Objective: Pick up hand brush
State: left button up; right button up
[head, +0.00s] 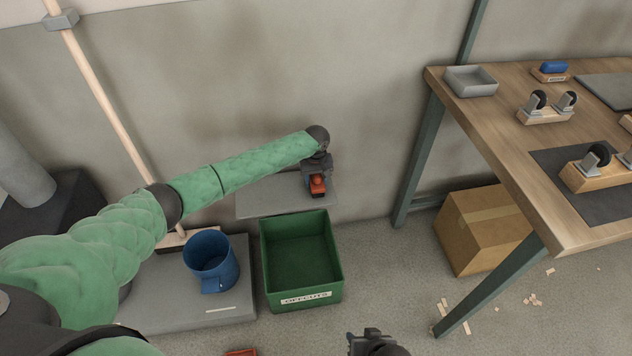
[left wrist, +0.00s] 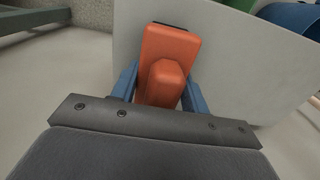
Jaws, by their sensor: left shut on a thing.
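The hand brush (head: 317,184) is a small orange-red piece at the grey wall shelf (head: 262,204), with a dark edge at its far end. My left gripper (head: 317,173) is above it and shut on its raised handle. In the left wrist view the orange brush (left wrist: 171,46) sits between the two blue fingers of my left gripper (left wrist: 160,92), with the pale shelf behind it. I cannot tell whether the brush still touches the shelf. My right gripper (head: 366,342) shows only in part at the bottom edge of the head view; its fingers are unclear.
A green offcuts bin (head: 330,262) stands below the shelf. A blue mug-like container (head: 211,260) stands on a grey platform (head: 150,285) to its left. A wooden workbench (head: 490,128) is at the right, with a cardboard box (head: 478,232) under it. Wood scraps lie on the floor.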

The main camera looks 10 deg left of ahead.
pick_arm(q)
jog(key=shift+r, duration=0.15)
jog(key=shift+r, duration=0.25)
jog(key=r, duration=0.2)
jog(key=d+r, duration=0.1)
jog(key=r, duration=0.1)
jog(key=shift+s, duration=0.4)
jog(key=s+d+r, duration=0.6)
jog(key=s+d, duration=0.1)
jog(key=shift+s+r, duration=0.15)
jog(key=shift+s, duration=0.1)
jog(key=shift+d, duration=0.1)
